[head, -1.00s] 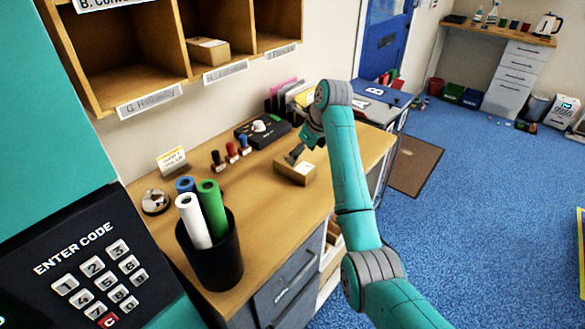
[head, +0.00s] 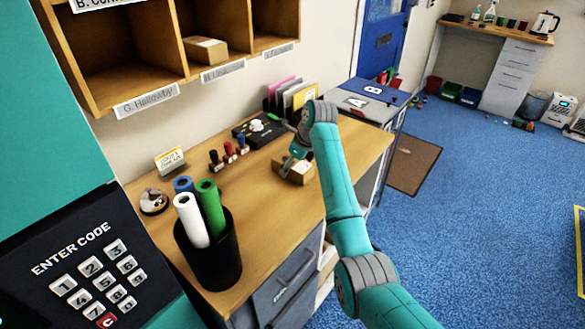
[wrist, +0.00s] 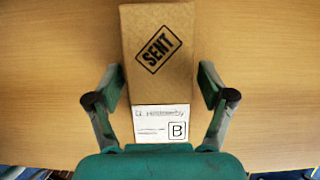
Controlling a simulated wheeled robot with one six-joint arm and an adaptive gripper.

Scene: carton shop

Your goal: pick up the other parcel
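A brown cardboard parcel (head: 297,173) lies on the wooden desk near its right end. In the wrist view the parcel (wrist: 158,75) shows a black SENT stamp and a white label with handwriting and a boxed B. My gripper (wrist: 160,76) is open above it, with one finger on each side of the parcel and small gaps between. In the head view my gripper (head: 291,166) is at the parcel and hides part of it. Another brown parcel (head: 206,50) sits in a middle cubby of the wall shelf.
A keypad panel (head: 85,265) stands at front left.

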